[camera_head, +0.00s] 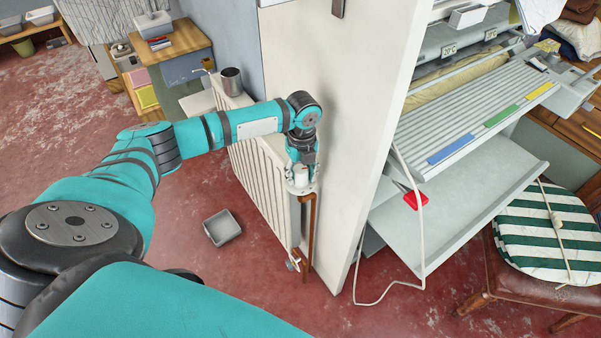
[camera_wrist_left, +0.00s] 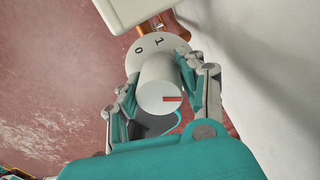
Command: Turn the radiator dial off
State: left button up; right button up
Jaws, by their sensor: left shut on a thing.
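The radiator dial (camera_wrist_left: 160,88) is a white round knob with a red line on its end face. In the left wrist view the red line points to the right. Behind the knob is a pale disc (camera_wrist_left: 143,58) marked 0 and 1. My left gripper (camera_head: 301,174) is at the upper right end of the white radiator (camera_head: 262,160), with its fingers shut on either side of the dial. In the head view the dial (camera_head: 301,182) is small and partly covered by the gripper. My right gripper is not in view.
A brown pipe (camera_head: 309,225) runs down below the dial to a lower valve (camera_head: 293,262). A tall pale panel (camera_head: 345,130) stands close on the right, beside the ironer (camera_head: 480,105). A grey tray (camera_head: 222,228) lies on the red floor.

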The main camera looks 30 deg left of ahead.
pick_arm(q)
jog(key=shift+r+n+p, duration=0.2)
jog(key=shift+n+p, duration=0.3)
jog(key=shift+p, duration=0.45)
jog(key=n+p, duration=0.5)
jog(key=shift+r+p, duration=0.1)
jog(key=shift+p, duration=0.2)
jog(key=n+p, duration=0.4)
jog(key=n, duration=0.1)
jog(key=shift+s+n, duration=0.1)
jog(key=shift+n, duration=0.2)
jog(key=n+p, duration=0.2)
jog(key=n, duration=0.1)
jog(key=shift+n+p, duration=0.3)
jog(key=n+p, duration=0.2)
jog(key=n, duration=0.2)
jog(key=shift+h+p, duration=0.3)
jog(key=shift+p, duration=0.05)
jog(key=n+p, duration=0.2)
jog(key=n, duration=0.2)
jog(key=shift+n, duration=0.4)
jog(key=shift+f+n+p, duration=0.2)
jog(key=shift+n+p, duration=0.3)
jog(key=shift+n, duration=0.8)
jog(key=shift+n, duration=0.3)
